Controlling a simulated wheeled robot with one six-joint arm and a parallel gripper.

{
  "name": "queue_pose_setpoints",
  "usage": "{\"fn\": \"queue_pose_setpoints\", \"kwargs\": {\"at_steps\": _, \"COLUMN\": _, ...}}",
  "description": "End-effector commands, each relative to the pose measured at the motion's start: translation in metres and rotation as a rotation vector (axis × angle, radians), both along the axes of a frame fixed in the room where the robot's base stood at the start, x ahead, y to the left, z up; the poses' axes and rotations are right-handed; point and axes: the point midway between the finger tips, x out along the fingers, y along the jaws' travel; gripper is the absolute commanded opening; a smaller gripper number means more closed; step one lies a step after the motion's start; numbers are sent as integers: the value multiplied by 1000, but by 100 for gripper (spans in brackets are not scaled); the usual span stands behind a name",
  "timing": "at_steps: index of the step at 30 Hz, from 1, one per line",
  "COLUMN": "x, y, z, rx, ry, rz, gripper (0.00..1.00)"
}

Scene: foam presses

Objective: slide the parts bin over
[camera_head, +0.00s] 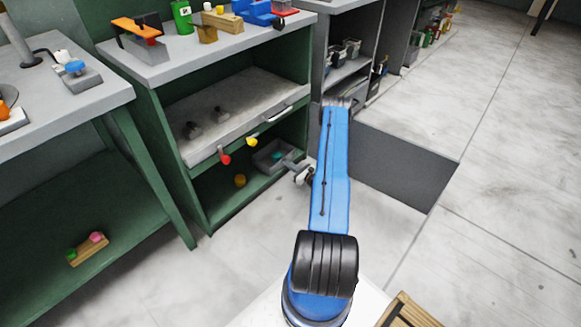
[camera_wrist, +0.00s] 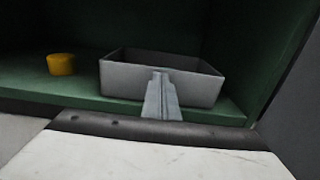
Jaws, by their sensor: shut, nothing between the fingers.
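The parts bin (camera_head: 264,163) is a grey open-topped box on the lower shelf of the green cabinet, near the shelf's right end. My gripper (camera_head: 288,163) is shut and empty at the shelf opening. In the wrist view its fingertips (camera_wrist: 160,74) overlap the middle of the bin's front wall. I cannot tell whether they touch it.
A yellow cylinder (camera_head: 240,180) stands left of the bin, with bare shelf between them; it also shows in the wrist view (camera_wrist: 61,64). A drawer (camera_head: 235,118) with red and yellow pieces at its front is above. The cabinet's side wall (camera_wrist: 265,60) is close on the right.

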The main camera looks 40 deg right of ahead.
Motion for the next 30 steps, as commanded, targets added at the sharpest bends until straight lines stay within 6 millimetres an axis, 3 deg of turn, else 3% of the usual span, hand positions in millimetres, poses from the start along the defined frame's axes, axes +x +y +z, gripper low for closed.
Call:
{"fn": "queue_pose_setpoints", "kwargs": {"at_steps": 9, "x": 1, "y": 0, "z": 0, "rx": 0, "ry": 0, "rz": 0, "gripper": 0}}
{"fn": "queue_pose_setpoints", "kwargs": {"at_steps": 13, "x": 13, "y": 2, "z": 0, "rx": -2, "ry": 0, "rz": 2, "gripper": 0}}
{"fn": "queue_pose_setpoints", "kwargs": {"at_steps": 24, "x": 113, "y": 10, "z": 0, "rx": -3, "ry": -2, "rz": 4, "gripper": 0}}
{"fn": "queue_pose_setpoints", "kwargs": {"at_steps": 30, "x": 152, "y": 12, "z": 0, "rx": -2, "ry": -1, "rz": 1, "gripper": 0}}
